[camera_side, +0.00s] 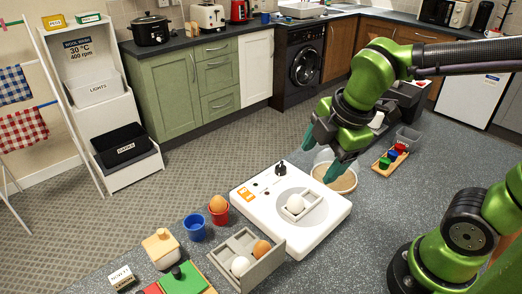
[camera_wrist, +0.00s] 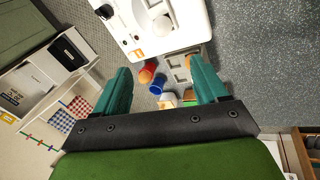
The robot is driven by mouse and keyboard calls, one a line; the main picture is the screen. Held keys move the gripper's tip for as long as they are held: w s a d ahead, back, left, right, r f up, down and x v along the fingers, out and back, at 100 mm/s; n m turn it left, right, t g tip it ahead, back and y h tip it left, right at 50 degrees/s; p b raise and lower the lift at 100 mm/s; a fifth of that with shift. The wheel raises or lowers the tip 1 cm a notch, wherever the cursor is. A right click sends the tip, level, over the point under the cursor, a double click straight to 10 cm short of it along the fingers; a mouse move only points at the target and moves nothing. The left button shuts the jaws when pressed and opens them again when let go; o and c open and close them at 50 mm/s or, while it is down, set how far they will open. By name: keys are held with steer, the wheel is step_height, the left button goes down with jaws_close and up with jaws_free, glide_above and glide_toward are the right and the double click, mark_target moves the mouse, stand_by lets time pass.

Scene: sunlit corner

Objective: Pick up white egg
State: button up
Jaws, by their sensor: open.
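One white egg (camera_side: 295,204) sits in a small grey holder (camera_side: 312,213) on the round plate of a white appliance (camera_side: 250,207). Another white egg (camera_side: 240,265) lies in a grey divided tray (camera_side: 277,268), with a brown egg (camera_side: 262,248) in another compartment. A second brown egg (camera_side: 218,203) sits in a red cup (camera_side: 219,217). My gripper (camera_side: 323,153) is open and empty, above and behind the appliance, apart from every egg. In the wrist view, my gripper (camera_wrist: 160,78) shows its two green fingers spread, with the appliance (camera_wrist: 155,42) beyond; the tray's eggs are unclear there.
A white bowl (camera_side: 351,185) with tan contents stands below my gripper. A wooden rack (camera_side: 382,168) with coloured items and a clear tub (camera_side: 408,137) stand right. Bare counter lies in front of the appliance.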

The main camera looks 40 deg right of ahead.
mark_target(298, 197)
steer(key=w+f+n, duration=0.1)
steer(key=f+n, duration=0.4)
steer(key=w+f+n+h, duration=0.1)
steer(key=w+f+n, duration=0.1)
steer(key=f+n, duration=0.3)
steer(key=w+f+n, duration=0.2)
steer(key=f+n, duration=0.3)
steer(key=n, duration=0.1)
steer(key=shift+d+f+n+g, duration=0.2)
steer(key=shift+f+n+g, duration=0.1)
steer(key=shift+f, duration=0.05)
steer(key=c, duration=0.8)
